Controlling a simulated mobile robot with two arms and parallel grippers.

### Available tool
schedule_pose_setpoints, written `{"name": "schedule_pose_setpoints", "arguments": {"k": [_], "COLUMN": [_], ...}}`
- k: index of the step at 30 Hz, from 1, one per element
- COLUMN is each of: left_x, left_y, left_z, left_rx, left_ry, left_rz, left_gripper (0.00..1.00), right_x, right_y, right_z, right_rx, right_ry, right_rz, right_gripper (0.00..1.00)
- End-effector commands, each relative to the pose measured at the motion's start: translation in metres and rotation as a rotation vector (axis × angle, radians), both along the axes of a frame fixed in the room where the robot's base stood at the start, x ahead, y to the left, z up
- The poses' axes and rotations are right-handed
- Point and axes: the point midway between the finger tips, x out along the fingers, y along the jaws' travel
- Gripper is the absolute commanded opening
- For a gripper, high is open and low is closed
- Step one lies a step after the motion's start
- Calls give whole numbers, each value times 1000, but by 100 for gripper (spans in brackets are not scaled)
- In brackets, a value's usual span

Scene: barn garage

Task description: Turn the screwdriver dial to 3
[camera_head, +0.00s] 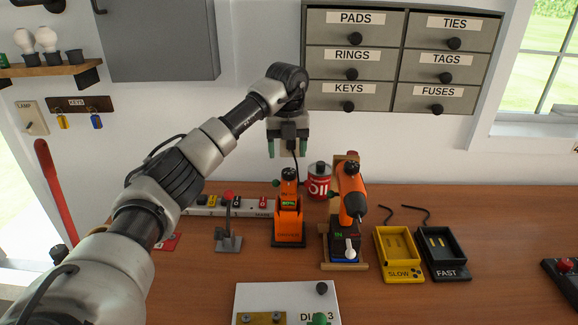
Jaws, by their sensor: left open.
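The orange screwdriver (352,190) stands in a wooden stand (327,245) right of centre on the bench, its dark nose pointing down to the right. Small coloured marks and a white lever (350,248) show at its dark base. I cannot make out its dial or the setting. A second orange device (288,222) with a small green display stands to its left. My left gripper (287,150) is open and empty, fingers down, above and behind this second device. A white panel (285,295) at the front edge bears a partly hidden label reading "DIAL 3".
A red can (318,182) stands behind the orange devices. A yellow SLOW tray (400,256) and black FAST tray (443,252) lie to the right. A grey lever stand (229,238) and power strip (232,207) are at left. Labelled drawers (400,60) hang above.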

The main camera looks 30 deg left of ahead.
Motion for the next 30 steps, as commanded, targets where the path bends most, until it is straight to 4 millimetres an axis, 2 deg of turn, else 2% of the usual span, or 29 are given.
{"name": "schedule_pose_setpoints", "arguments": {"k": [2, 5, 9, 14, 21, 23, 30], "left_x": [-1, -1, 0, 0, 0, 0, 0], "left_y": [0, -1, -1, -1, -1, -1, -1], "left_z": [-15, -32, -49, -59, -60, -60, -60], "left_rx": [0, -1, -1, -2, -2, -2, -2], "left_ry": [5, 3, 1, -1, -1, -1, -1], "left_rz": [-1, -2, -1, -2, -2, -2, -2], "left_gripper": [65, 65, 65, 65, 65, 59, 22], "right_x": [-8, -6, 14, 28, 18, 14, 10], "right_y": [0, 1, 2, 3, 2, 2, 2], "right_z": [8, 12, 18, 20, 19, 19, 19], "right_rx": [0, 0, 3, 6, 5, 4, 4], "right_ry": [11, 8, -21, -46, -31, -25, -18], "right_rz": [0, 0, 0, 0, 0, 1, 1], "right_gripper": [0, 0, 0, 0, 0, 0, 0]}}
